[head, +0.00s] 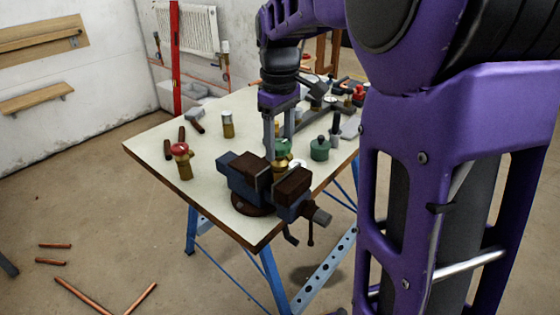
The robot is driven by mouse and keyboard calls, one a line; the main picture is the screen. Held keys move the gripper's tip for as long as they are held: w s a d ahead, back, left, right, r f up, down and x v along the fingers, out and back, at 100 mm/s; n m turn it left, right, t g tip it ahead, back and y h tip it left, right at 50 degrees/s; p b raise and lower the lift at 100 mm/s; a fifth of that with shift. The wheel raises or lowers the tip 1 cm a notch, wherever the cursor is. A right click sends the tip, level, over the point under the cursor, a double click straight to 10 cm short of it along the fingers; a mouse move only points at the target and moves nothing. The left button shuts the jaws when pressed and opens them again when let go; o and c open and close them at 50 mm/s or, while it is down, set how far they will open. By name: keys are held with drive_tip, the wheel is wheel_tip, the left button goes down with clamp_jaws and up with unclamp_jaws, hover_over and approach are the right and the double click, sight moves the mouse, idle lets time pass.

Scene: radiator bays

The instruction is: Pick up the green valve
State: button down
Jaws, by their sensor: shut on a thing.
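The green valve (284,147) has a green top and a brass lower part. It shows in the middle of the head view, just behind the dark vise (240,178). The vise jaws hide its lower end, so I cannot tell whether it touches the table or the vise. My gripper (279,141) comes down from above with a finger on either side of the valve's top, and it is shut on the valve.
The workbench (150,148) holds a red-topped valve (182,163), a brass piece with a pale top (228,124) and a dark green canister (320,149) close to my gripper's right. More tools crowd the back. Copper pipes (82,297) lie on the floor.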

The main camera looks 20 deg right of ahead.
drive_tip(key=shift+r, duration=0.15)
drive_tip(key=shift+r+p, duration=1.4)
drive_tip(key=shift+p, duration=0.15)
drive_tip(key=shift+r, duration=0.1)
drive_tip(key=shift+r+p, duration=2.05)
drive_tip(key=shift+r, duration=0.1)
